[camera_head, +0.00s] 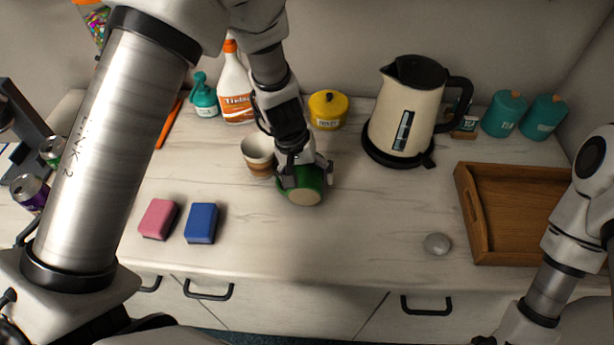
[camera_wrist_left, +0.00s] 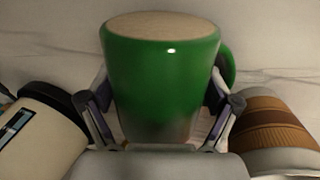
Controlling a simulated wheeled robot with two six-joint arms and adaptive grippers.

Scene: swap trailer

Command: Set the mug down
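A green mug (camera_head: 317,183) is over the middle of the counter, tilted, its round beige end face turned toward the front. In the left wrist view the mug (camera_wrist_left: 162,85) fills the middle, with its handle on the right. My left gripper (camera_head: 301,174) is shut on its sides, one finger on each side. I cannot tell whether the mug touches the counter (camera_head: 350,235). My right arm comes in at the right and runs out of the bottom edge; its gripper fingers are not visible.
A white and brown cup (camera_head: 257,153) stands close left of the mug. A cream kettle (camera_head: 405,108) is behind right, and a yellow pot (camera_head: 327,110) behind. Pink (camera_head: 158,219) and blue (camera_head: 201,223) sponges lie front left. A wooden tray (camera_head: 480,224) is right, near a small grey disc (camera_head: 437,244).

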